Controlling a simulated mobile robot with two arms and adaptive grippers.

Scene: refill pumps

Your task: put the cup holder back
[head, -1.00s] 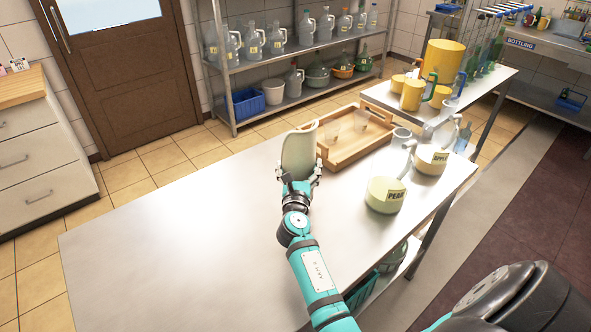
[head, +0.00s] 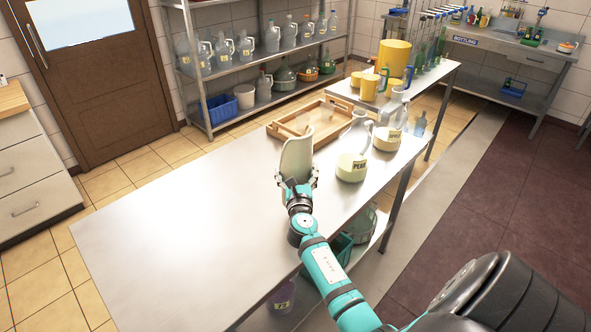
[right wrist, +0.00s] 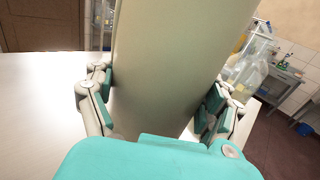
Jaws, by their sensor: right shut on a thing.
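The cup holder (head: 297,156) is a tall cream-coloured tube, standing nearly upright above or on the steel table (head: 180,230); I cannot tell whether its base touches. My right gripper (head: 297,185) is shut around its lower part. In the right wrist view the holder (right wrist: 175,65) fills the middle, with the fingers of my right gripper (right wrist: 160,105) pressed on both sides. My left gripper is not in view.
A wooden tray (head: 281,133) lies just behind the holder. A PEAR jug (head: 351,168) and another labelled jug (head: 386,138) stand to the right. The table's left part is bare.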

